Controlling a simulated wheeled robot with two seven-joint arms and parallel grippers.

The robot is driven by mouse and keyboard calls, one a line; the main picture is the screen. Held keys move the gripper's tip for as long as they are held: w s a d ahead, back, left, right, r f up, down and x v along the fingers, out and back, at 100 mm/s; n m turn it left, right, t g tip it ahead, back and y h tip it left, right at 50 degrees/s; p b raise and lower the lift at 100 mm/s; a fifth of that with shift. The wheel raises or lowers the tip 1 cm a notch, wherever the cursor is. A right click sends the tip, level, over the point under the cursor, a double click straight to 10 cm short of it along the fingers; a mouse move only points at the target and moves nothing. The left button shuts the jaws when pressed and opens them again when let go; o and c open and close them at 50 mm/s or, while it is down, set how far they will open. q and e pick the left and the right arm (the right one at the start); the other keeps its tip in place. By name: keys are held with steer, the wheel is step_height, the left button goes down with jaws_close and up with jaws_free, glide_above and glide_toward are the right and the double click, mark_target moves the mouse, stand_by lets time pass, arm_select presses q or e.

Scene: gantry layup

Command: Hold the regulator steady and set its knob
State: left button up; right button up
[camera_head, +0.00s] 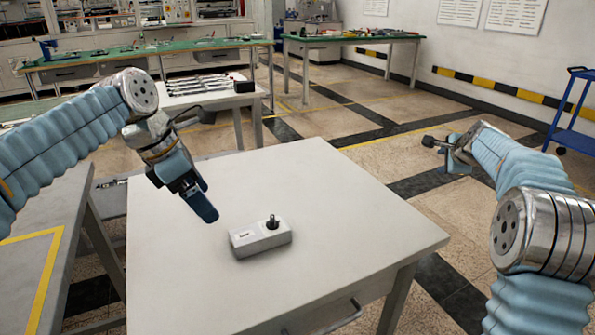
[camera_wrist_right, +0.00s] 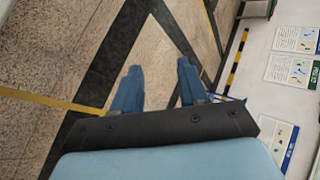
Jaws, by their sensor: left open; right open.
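My right gripper (camera_head: 432,142) is out beyond the table's right side, far from the regulator. The right wrist view shows its two blue fingers (camera_wrist_right: 158,90) spread apart and empty over the floor.
The light table (camera_head: 330,215) is otherwise bare around the regulator, with a handle at its front edge. A grey bench (camera_head: 50,200) stands close on the left. Green-topped benches (camera_head: 350,38) with tools are behind. A blue cart (camera_head: 572,110) stands at the far right.

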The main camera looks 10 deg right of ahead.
mark_target(236, 237)
steer(key=w+a+r+y, duration=0.1)
steer(key=a+r, duration=0.4)
steer(key=a, duration=0.3)
steer(key=a+r+n+y, duration=0.1)
steer(key=a+r+y, duration=0.1)
steer(key=a+r, duration=0.5)
steer(key=w+a+r+y, duration=0.1)
steer(key=a+r, duration=0.2)
steer(key=a, duration=0.7)
arm_select(q)
steer(key=x, duration=1.3)
steer(key=shift+w+d+f, duration=0.1)
steer(key=shift+d+f, duration=0.1)
steer(key=shift+f, duration=0.15)
arm_select(e)
steer(key=s+a+f+g, duration=0.2)
steer(key=s+a+g, duration=0.1)
steer(key=a, duration=0.4)
steer(key=s+a+f+m+g+h, duration=0.1)
steer(key=s+a+f+g, duration=0.2)
steer(key=s+a, duration=0.3)
steer(key=s+a+f+g, duration=0.2)
steer(key=s+a+g, duration=0.2)
steer(key=a, duration=0.4)
steer(key=shift+s+a+f, duration=0.25)
steer(key=shift+a+f, duration=0.15)
